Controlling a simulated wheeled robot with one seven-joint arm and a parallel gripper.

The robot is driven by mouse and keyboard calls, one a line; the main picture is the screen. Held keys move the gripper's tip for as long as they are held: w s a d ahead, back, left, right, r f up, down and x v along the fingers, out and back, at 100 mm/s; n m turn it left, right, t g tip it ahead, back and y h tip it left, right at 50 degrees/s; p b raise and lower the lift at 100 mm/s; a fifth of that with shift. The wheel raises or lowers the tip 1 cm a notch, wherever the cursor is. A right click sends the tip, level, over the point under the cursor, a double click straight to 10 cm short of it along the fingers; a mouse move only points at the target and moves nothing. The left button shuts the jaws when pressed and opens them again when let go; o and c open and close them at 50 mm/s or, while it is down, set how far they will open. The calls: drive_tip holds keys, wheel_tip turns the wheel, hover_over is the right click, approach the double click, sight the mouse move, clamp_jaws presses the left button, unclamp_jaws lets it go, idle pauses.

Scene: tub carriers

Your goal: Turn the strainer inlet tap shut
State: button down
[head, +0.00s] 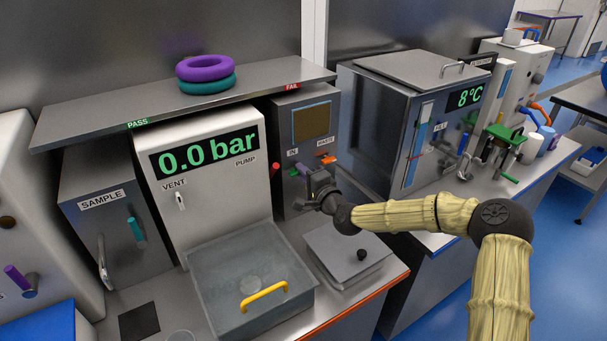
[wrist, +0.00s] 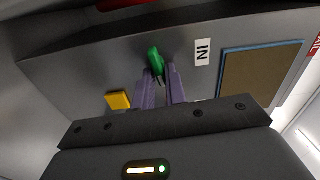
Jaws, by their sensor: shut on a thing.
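The strainer is a grey box (head: 290,205) with a dark window, labelled IN and WASTE. In the wrist view its inlet tap has a green handle (wrist: 155,60) beside the IN label (wrist: 202,51). My gripper (wrist: 160,78) has its two purple fingers closed around the lower part of this handle, and the handle's tip shows beyond them. In the head view my gripper (head: 307,176) is at the strainer's front, just below the IN label, and mostly hides the inlet tap. The tap's valve body is hidden.
An orange handle (head: 327,159) sits under the WASTE label, close right of my gripper. A red knob (head: 276,166) is on the left. A shelf (head: 225,95) runs above.

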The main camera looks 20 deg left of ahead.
drive_tip(key=shift+f, duration=0.2)
idle(0.6)
drive_tip(key=c, duration=1.5)
unclamp_jaws()
drive_tip(key=shift+o, duration=0.2)
drive_tip(key=shift+r, duration=0.15)
drive_tip(key=shift+s+d, duration=0.1)
drive_tip(key=b+v, duration=0.1)
drive_tip(key=v, duration=1.6)
drive_tip(key=shift+b, duration=0.4)
drive_tip(key=shift+s, duration=0.15)
